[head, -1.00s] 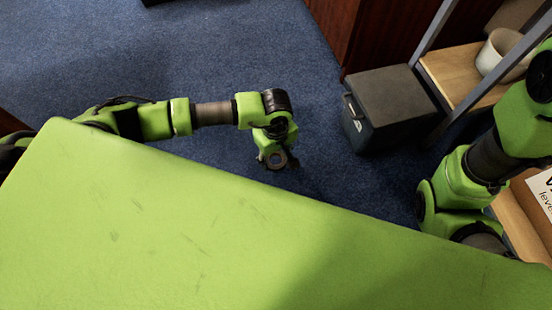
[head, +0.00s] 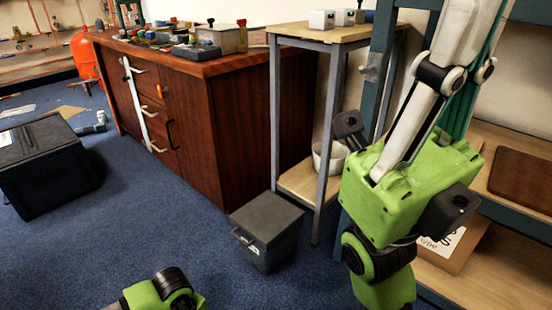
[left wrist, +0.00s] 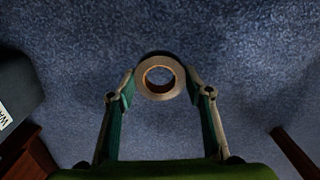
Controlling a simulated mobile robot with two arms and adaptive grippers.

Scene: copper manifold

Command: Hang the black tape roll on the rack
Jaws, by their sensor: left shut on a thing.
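The tape roll (left wrist: 160,96) shows in the left wrist view as a ring with a greyish face and a tan inner wall. My left gripper (left wrist: 160,77) is shut on its outer sides, and the hole faces the camera. In the head view only part of my left arm shows at the bottom edge; the held roll is outside that view. My right gripper (head: 445,85) points upward at the right, and its fingertips run out of the top of the picture. I cannot clearly identify the rack; a green upright frame (head: 130,15) stands on the far workbench.
A wooden workbench (head: 225,120) with drawers carries tools and boxes. A metal-legged side table (head: 335,35) stands beside it. A dark lidded bin (head: 268,240) and a black crate (head: 40,165) sit on the blue carpet (head: 150,225). Shelving (head: 515,150) stands at right.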

